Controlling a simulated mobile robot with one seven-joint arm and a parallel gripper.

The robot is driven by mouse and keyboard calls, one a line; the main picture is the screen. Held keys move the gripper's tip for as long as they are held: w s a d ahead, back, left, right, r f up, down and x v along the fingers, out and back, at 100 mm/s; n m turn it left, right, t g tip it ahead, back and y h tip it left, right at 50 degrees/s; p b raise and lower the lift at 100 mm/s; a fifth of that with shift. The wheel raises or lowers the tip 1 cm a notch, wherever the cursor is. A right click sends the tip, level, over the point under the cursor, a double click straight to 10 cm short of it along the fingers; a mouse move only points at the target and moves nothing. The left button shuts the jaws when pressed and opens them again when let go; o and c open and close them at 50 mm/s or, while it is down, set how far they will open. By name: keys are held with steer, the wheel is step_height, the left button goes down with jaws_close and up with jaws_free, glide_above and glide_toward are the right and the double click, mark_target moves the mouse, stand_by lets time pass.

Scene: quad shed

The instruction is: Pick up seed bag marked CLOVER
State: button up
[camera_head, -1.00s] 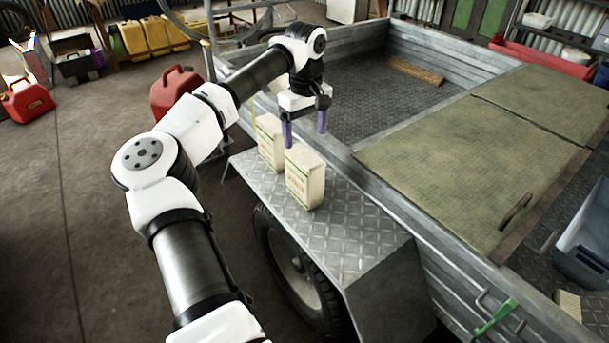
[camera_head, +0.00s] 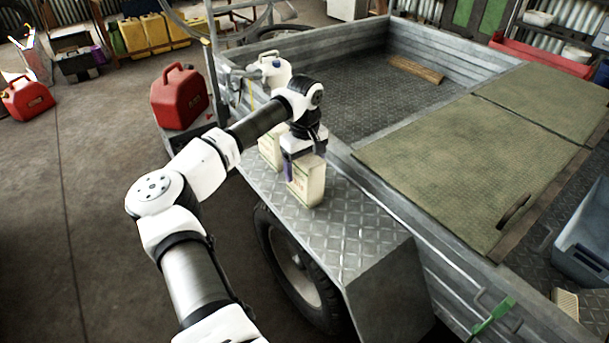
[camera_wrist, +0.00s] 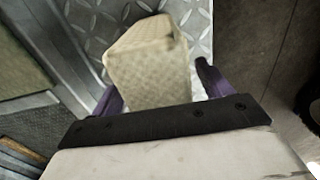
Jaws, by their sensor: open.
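Two cream seed bags stand upright on the trailer's checker-plate mudguard (camera_head: 345,240). The nearer seed bag (camera_head: 309,190) has print on its front that is too small to read, so I cannot tell which bag is marked CLOVER. The farther seed bag (camera_head: 268,150) is partly hidden behind my arm. My gripper (camera_head: 305,168) is open, pointing down over the top of the nearer bag. In the wrist view, the purple fingers of my gripper (camera_wrist: 160,86) stand on either side of a cream bag (camera_wrist: 150,68), with a gap showing at the right finger.
The trailer bed's metal side wall (camera_head: 405,215) runs close beside the bags. A white jug (camera_head: 271,72) and a red fuel can (camera_head: 180,97) stand beyond them. A green mat-like cover (camera_head: 450,165) lies over part of the trailer. The mudguard's near end is clear.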

steer(key=shift+c, duration=0.2)
steer(key=shift+r, duration=0.1)
steer(key=c, duration=1.5)
steer(key=shift+o, duration=0.2)
steer(key=shift+r, duration=0.15)
